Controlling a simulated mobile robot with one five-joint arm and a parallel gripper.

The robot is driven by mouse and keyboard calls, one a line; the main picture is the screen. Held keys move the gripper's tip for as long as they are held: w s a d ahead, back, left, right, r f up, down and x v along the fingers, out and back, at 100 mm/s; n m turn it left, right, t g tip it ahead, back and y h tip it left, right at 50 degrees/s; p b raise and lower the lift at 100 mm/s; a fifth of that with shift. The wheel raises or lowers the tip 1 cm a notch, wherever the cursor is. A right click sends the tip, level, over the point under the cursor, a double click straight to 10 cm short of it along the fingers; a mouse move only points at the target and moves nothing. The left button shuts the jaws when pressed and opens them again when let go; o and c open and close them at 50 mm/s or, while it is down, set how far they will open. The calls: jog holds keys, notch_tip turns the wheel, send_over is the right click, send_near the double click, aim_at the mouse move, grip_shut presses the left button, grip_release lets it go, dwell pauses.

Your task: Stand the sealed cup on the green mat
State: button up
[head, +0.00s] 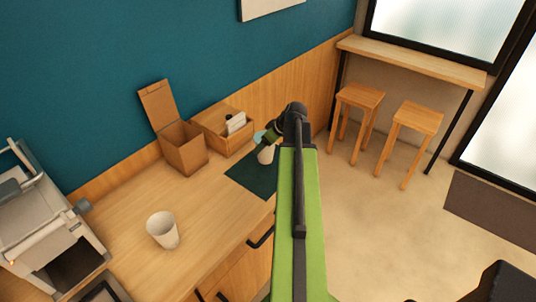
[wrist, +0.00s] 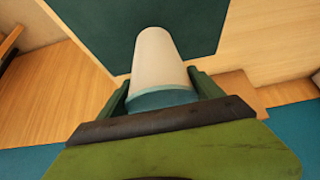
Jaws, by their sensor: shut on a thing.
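The sealed cup (head: 266,155) is white with a pale teal lid, and part of it is hidden behind my gripper in the head view. My gripper (head: 270,140) is shut on the cup near its lid end. In the wrist view the cup (wrist: 155,55) lies between the two green fingers, its lid (wrist: 160,98) nearest the palm and its white body pointing away. The dark green mat (head: 245,179) lies on the counter, and the cup is over it. I cannot tell whether the cup's base touches the mat.
An open white cup (head: 162,230) stands on the wooden counter (head: 205,215). An open cardboard box (head: 184,150) and a wooden holder with cards (head: 222,130) stand behind the mat. A grey machine (head: 45,225) is at left. Two stools (head: 360,97) stand beyond the counter.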

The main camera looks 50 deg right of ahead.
notch_tip(320, 180, down, 4)
jog(key=b, duration=0.4)
jog(key=shift+f, duration=0.15)
jog(key=shift+r, duration=0.25)
jog(key=shift+f, duration=0.15)
jog(key=o, duration=2)
jog(key=shift+s+r+p, duration=0.2)
jog(key=shift+r+p, duration=0.2)
jog(key=shift+r, duration=0.1)
jog(key=p+v, duration=0.9)
jog(key=v, duration=0.2)
jog(key=shift+s+r, duration=0.1)
